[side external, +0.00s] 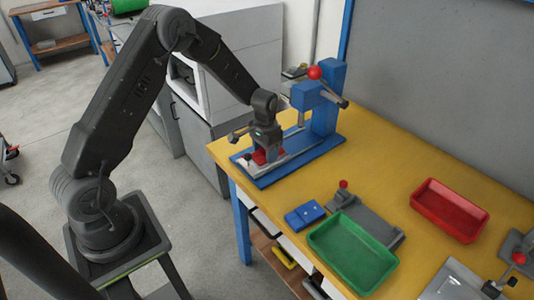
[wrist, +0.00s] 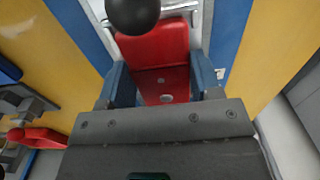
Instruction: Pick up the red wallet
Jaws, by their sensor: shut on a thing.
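The red wallet (wrist: 155,52) lies on the metal bed of a blue fixture in the wrist view, with small round studs on its face. My gripper (wrist: 162,85) has a blue-grey finger on each side of it and is shut on it. In the side view my gripper (side external: 264,149) points down over the near end of the blue fixture (side external: 275,172). Only a small part of the wallet (side external: 261,157) shows there between the fingers. I cannot tell whether the wallet is clear of the bed.
A blue press (side external: 322,112) with a red-knobbed lever stands just right of my gripper. A dark ball (wrist: 132,14) hangs over the wallet's far end. A green tray (side external: 386,271), blue block (side external: 305,215) and red tray (side external: 449,233) sit on the yellow table (side external: 370,150).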

